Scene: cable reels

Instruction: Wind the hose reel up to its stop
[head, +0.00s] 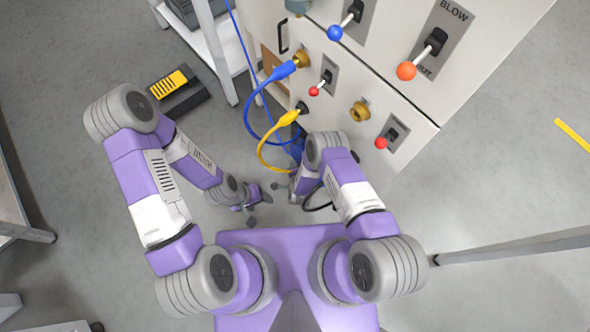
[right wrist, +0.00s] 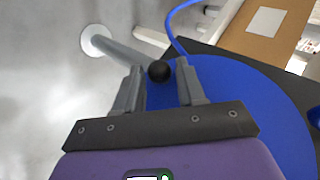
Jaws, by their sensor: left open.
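The hose reel shows in the right wrist view as a large blue disc (right wrist: 235,95) with a black ball knob (right wrist: 160,71). In the head view only a bit of blue (head: 296,148) shows beside my right arm; the rest is hidden. The blue hose (right wrist: 180,25) runs up from the disc. My right gripper (right wrist: 160,85) is open, with the knob between its fingertips and gaps visible on both sides. It also shows in the head view (head: 284,192) low beside the cabinet. My left gripper (head: 260,208) is open and empty, left of the right one.
A grey cabinet (head: 420,140) with levers stands ahead. A blue connector (head: 281,72) and a yellow cable (head: 262,145) hang from its face. A black and yellow box (head: 178,92) lies on the floor at left, near a white rack (head: 218,50). The floor at right is mostly clear.

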